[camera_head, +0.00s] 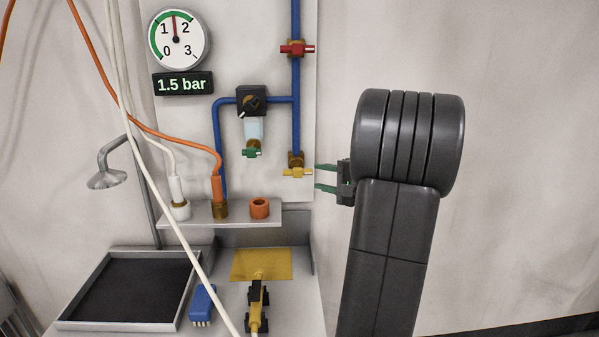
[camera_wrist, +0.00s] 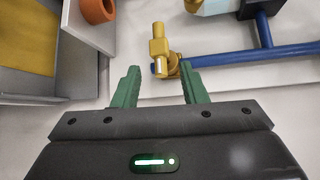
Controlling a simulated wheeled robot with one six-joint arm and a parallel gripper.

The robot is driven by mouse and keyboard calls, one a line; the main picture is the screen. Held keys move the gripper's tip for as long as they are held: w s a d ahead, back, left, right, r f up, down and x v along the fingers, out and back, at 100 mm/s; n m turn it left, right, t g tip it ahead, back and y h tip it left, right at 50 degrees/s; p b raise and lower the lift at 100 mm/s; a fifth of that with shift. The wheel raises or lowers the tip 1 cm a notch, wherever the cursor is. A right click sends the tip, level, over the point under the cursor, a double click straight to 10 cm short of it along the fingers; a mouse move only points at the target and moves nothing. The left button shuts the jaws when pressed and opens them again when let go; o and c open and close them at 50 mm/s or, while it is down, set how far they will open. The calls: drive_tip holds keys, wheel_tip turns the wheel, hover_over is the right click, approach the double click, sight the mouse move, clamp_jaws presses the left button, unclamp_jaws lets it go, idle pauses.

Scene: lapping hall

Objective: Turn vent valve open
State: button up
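A valve with a yellow bar handle (camera_head: 297,173) sits at the lower end of the vertical blue pipe; no label shows whether it is the vent valve. Its handle lies crosswise to the pipe. In the wrist view the yellow handle (camera_wrist: 158,48) stands just beyond my fingertips, roughly between their lines. My gripper (camera_head: 319,177) is open and empty, just right of the handle in the head view. Its two green fingers (camera_wrist: 160,75) are apart, with no visible contact. A red-handled valve (camera_head: 297,49) is higher on the pipe, and a green-handled one (camera_head: 251,153) hangs under the filter.
A gauge (camera_head: 178,39) reads about 1.5 bar, matching the display (camera_head: 182,84). A shelf (camera_head: 240,215) with an orange ring (camera_head: 260,207) is below left of the valve. Hoses hang at left. A black-bottomed tray (camera_head: 78,318) and blue brush (camera_head: 203,304) are lower. The wall at right is clear.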

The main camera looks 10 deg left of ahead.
sight(300, 173)
drive_tip(key=p+x, duration=0.1)
drive_tip(key=x, duration=0.9)
drive_tip(key=shift+p, duration=0.4)
drive_tip(key=shift+c, duration=0.2)
clamp_jaws()
